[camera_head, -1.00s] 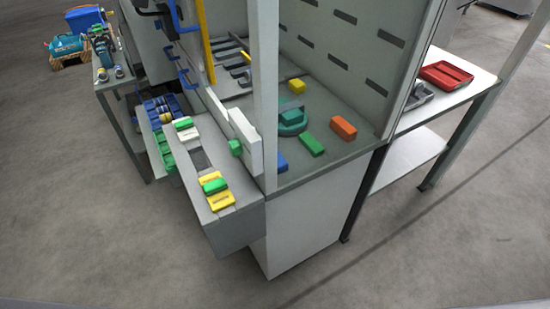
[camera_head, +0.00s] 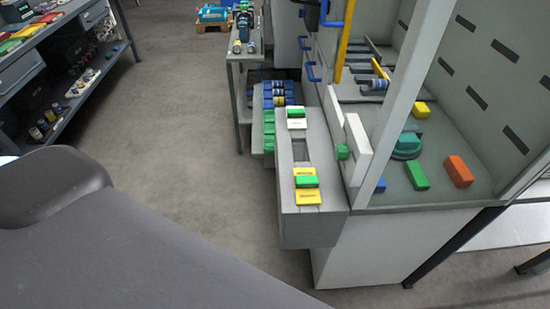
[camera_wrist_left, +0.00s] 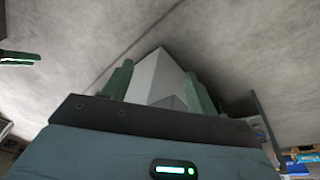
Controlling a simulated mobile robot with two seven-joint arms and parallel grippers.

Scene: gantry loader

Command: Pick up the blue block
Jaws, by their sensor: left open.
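The blue block (camera_head: 380,186) shows in the head view as a small blue piece on the grey machine floor. It sits at the left front corner beside the white post, and part of it is hidden. My left gripper (camera_wrist_left: 159,84) shows in the left wrist view with its two green fingers apart. Nothing is held between them; the pale corner of a box-like body lies beyond. The blue block cannot be made out in the left wrist view. My right gripper is not seen in the head view.
A green block (camera_head: 417,176), an orange block (camera_head: 459,171), a yellow block (camera_head: 421,110) and a round teal part (camera_head: 407,144) share the machine floor. A grey ledge (camera_head: 315,226) with yellow and green pieces projects in front. The white post (camera_head: 400,80) stands at the opening.

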